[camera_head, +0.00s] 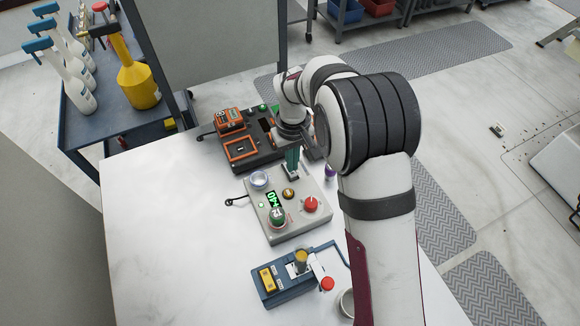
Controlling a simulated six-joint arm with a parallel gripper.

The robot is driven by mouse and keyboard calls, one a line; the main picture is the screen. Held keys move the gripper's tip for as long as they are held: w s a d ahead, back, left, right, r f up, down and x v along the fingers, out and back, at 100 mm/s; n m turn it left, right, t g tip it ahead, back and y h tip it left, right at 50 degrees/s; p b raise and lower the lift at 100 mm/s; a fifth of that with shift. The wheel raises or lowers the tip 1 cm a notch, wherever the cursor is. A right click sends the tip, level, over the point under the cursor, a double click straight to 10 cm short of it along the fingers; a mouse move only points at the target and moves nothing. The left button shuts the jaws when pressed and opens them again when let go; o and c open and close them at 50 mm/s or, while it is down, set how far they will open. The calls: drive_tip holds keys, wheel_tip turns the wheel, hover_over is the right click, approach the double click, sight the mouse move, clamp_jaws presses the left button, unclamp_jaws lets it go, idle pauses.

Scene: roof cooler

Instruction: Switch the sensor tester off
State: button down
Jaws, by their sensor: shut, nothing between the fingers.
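A light grey box with a lit green display (275,202) stands on the white table, and I take it to be the sensor tester (296,222). It carries a red knob (311,204), a brass button (289,194), a round clear-topped part (259,180) at its back left and a green round part (278,218) at its front. A small green light beside the display is lit. My gripper (292,172) points down near the box's back edge, its teal fingers together and empty. I cannot tell whether it touches the box.
An orange and black device (241,150) stands behind the box, close to my arm. A blue device (284,284) with a yellow part and a red-topped piece (327,284) lies in front. A pale cup (346,302) is partly hidden by my arm. The table's left side (160,240) is clear.

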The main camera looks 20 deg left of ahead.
sight(293, 174)
drive_tip(key=shift+f, duration=1)
idle(0.4)
wheel_tip(293, 174, up, 7)
drive_tip(key=shift+f, duration=0.15)
drive_tip(key=shift+r, duration=0.2)
idle(0.4)
drive_tip(key=s+d+r+m+y, duration=0.1)
drive_tip(key=s+d+r+m, duration=0.4)
drive_tip(key=s+d, duration=0.3)
drive_tip(key=s+d+r+m, duration=0.5)
drive_tip(key=s+d+r, duration=0.1)
drive_tip(key=d, duration=0.4)
drive_tip(key=s+d+f+m, duration=0.1)
drive_tip(key=s+m, duration=0.1)
drive_tip(key=s, duration=0.3)
drive_tip(key=s+d+f+m, duration=0.1)
drive_tip(key=s+d+m, duration=0.1)
drive_tip(key=s, duration=0.3)
drive_tip(key=shift+s+d+m+y, duration=0.3)
drive_tip(key=shift+s+y, duration=0.1)
